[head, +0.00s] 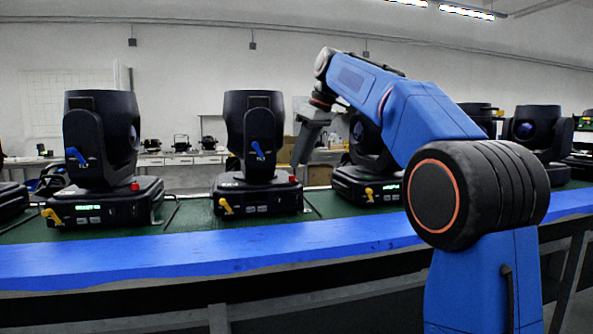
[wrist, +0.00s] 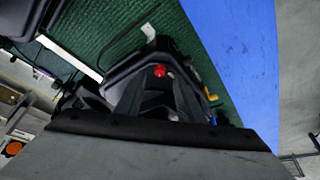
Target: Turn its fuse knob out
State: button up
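Black moving-head lamps stand in a row on the bench. The middle lamp (head: 255,135) has a red fuse knob (head: 292,179) at the right corner of its base, a blue lever (head: 257,151) and a yellow lever (head: 226,205). My gripper (head: 299,162) points down just above and right of that knob, seen edge-on. In the wrist view a red knob (wrist: 160,70) shows on a black base, just beyond and between the two dark fingers of my gripper (wrist: 158,84). The fingers look apart, with nothing held. Contact with the knob cannot be seen.
The left lamp (head: 98,140) has its own red knob (head: 134,186). Another lamp (head: 365,150) stands close right of my gripper, partly behind my arm. The green bench top (head: 190,215) has narrow gaps between lamps. A blue bench edge (head: 200,256) runs along the front.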

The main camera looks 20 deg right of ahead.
aim_at(294, 176)
jog(key=shift+x, duration=2.2)
grip_shut()
